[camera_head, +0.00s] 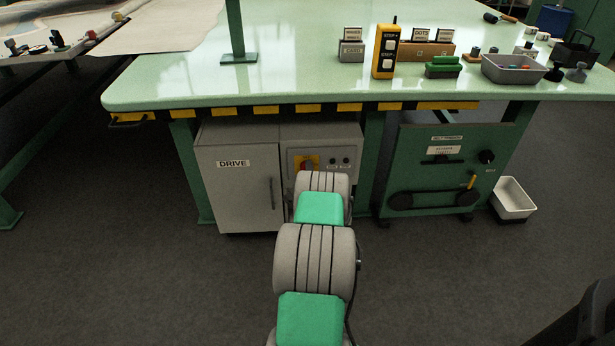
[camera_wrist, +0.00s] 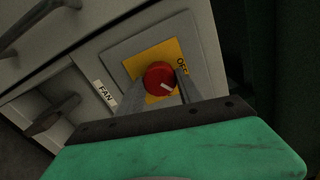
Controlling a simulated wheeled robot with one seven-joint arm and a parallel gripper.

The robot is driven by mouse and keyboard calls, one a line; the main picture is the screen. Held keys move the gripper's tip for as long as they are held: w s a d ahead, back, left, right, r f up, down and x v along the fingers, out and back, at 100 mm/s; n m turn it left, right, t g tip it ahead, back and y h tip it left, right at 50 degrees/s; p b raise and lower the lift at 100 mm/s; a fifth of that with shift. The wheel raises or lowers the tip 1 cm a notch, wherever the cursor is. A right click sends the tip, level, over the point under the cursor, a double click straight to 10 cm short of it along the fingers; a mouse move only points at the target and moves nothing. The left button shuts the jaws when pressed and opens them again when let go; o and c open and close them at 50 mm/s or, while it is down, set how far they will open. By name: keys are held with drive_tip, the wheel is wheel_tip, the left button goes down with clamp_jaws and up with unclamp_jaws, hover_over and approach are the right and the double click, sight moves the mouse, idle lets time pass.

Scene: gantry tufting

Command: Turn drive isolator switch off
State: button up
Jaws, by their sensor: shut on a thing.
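The drive isolator switch is a red round knob (camera_wrist: 159,79) with a white mark, on a yellow plate (camera_wrist: 139,65) that reads OFF at its right corner. In the wrist view my gripper (camera_wrist: 158,88) is shut on the red knob, with one finger on each side. The white mark points toward the lower right of the view. In the head view the yellow plate (camera_head: 306,160) shows on the grey panel right of the DRIVE cabinet door (camera_head: 235,185). There my arm hides the gripper and part of the panel.
A FAN label (camera_wrist: 105,92) and a dark handle (camera_wrist: 46,118) are near the switch. The green table top (camera_head: 280,75), with a striped edge, overhangs the cabinet. A green machine (camera_head: 420,165) with a belt and a white bin (camera_head: 512,198) stand to the right. The floor in front is clear.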

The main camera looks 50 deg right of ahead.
drive_tip(key=n+b, duration=0.6)
drive_tip(key=n, duration=0.5)
drive_tip(key=shift+b, duration=0.3)
idle(0.3)
drive_tip(key=o, duration=1.4)
drive_tip(key=shift+c, duration=0.2)
drive_tip(key=shift+a, duration=0.1)
drive_tip(key=p+v, duration=0.1)
drive_tip(key=v, duration=0.6)
drive_tip(key=shift+s+a+p, duration=0.2)
drive_tip(key=shift+p, duration=0.15)
